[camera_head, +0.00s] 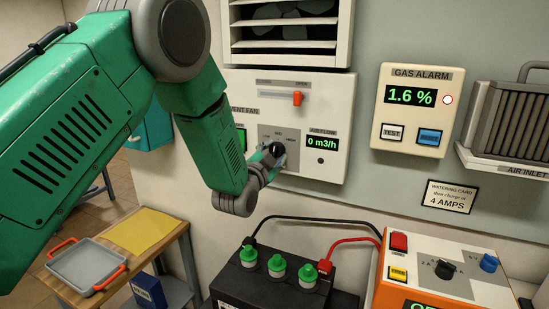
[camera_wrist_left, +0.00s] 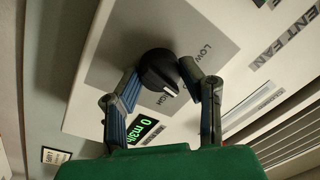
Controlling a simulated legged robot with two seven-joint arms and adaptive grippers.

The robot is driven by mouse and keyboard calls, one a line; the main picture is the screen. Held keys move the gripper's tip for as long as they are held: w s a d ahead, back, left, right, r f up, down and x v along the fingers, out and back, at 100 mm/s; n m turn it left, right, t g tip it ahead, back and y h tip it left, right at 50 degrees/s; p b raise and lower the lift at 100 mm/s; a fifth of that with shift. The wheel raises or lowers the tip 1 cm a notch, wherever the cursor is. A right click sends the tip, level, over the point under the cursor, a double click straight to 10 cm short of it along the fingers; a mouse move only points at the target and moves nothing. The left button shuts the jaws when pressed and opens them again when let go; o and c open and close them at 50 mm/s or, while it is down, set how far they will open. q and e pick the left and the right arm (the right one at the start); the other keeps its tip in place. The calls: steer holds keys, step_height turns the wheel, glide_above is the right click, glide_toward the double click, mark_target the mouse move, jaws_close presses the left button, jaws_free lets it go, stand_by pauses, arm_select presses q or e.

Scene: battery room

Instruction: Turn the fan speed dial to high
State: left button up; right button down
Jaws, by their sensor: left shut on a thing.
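The fan speed dial is a round black knob (camera_wrist_left: 158,72) with a white pointer mark, on a grey plate of the vent fan panel (camera_head: 325,165). In the wrist view the mark points down and slightly right; LOW is readable beside the knob, but another label is partly hidden. My left gripper (camera_head: 272,156) is at the dial, its fingers (camera_wrist_left: 160,80) closed around the knob from both sides. In the head view it covers part of the dial plate. The airflow display (camera_head: 322,142) reads 0 m3/h. My right gripper is not in view.
A red slider (camera_head: 297,98) sits near OPEN above the dial. The gas alarm (camera_head: 411,110) reads 1.6 %. Below stand a black battery (camera_head: 265,290) with green caps and cables, and an orange charger (camera_head: 450,270). A side table (camera_head: 150,238) holds a grey tray (camera_head: 85,268).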

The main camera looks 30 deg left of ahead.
arm_select(q)
steer(key=m+b, duration=0.2)
steer(key=m, duration=0.2)
steer(key=shift+d+f, duration=0.1)
steer(key=shift+m+h+b, duration=0.5)
steer(key=shift+m+b, duration=0.65)
steer(key=shift+m, duration=0.95)
steer(key=shift+f, duration=0.1)
steer(key=o, duration=1.1)
steer(key=shift+o, duration=0.2)
steer(key=shift+w, duration=0.1)
